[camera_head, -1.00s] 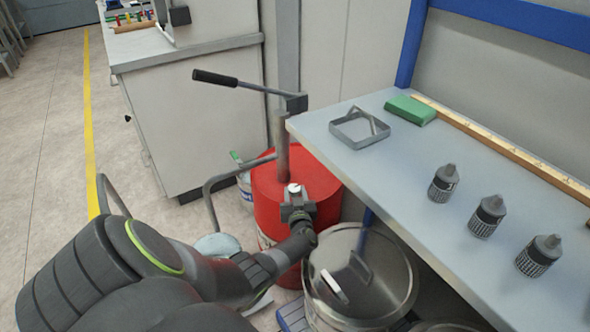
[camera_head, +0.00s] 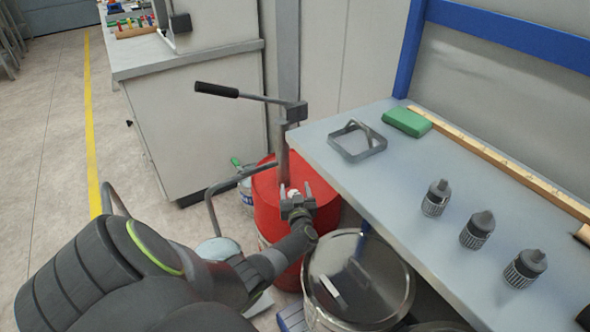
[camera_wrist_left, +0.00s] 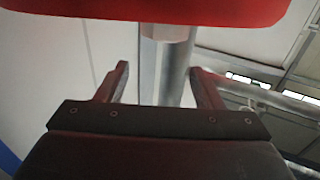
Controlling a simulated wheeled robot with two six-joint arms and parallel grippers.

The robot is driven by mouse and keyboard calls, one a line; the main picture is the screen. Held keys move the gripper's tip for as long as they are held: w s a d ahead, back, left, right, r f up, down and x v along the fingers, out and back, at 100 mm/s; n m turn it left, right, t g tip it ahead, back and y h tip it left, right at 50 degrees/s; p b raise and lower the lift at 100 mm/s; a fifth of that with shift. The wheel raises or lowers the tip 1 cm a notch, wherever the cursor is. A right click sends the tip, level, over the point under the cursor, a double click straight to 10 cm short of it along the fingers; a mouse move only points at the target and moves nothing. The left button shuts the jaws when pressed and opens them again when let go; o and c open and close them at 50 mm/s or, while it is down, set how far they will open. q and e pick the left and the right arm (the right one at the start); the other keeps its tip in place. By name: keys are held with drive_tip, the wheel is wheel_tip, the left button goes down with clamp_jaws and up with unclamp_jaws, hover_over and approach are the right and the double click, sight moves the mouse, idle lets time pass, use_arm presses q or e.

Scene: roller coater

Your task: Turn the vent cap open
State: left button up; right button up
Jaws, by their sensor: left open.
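A red drum (camera_head: 266,205) stands on the floor beside the bench, with a hand pump (camera_head: 284,150) rising from its top. A small pale cap (camera_head: 293,193), which looks like the vent cap, is on the drum top, partly hidden by my left gripper (camera_head: 296,191). The gripper is open, its fingers pointing toward the cap. In the left wrist view, a pale cap (camera_wrist_left: 168,32) meets the red drum (camera_wrist_left: 150,10) at the top edge, beyond the open, empty fingers (camera_wrist_left: 158,80). I cannot tell whether they touch it. My right gripper is not in view.
A bench (camera_head: 410,185) on the right holds dark bottles (camera_head: 477,230), a green block (camera_head: 407,122) and a metal frame (camera_head: 357,141). A lidded metal container (camera_head: 385,285) stands below the gripper. The pump's handle (camera_head: 217,90) reaches left.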

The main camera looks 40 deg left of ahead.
use_arm(q)
drive_tip(key=shift+r+p, duration=1.45)
drive_tip(key=shift+r, duration=1.4)
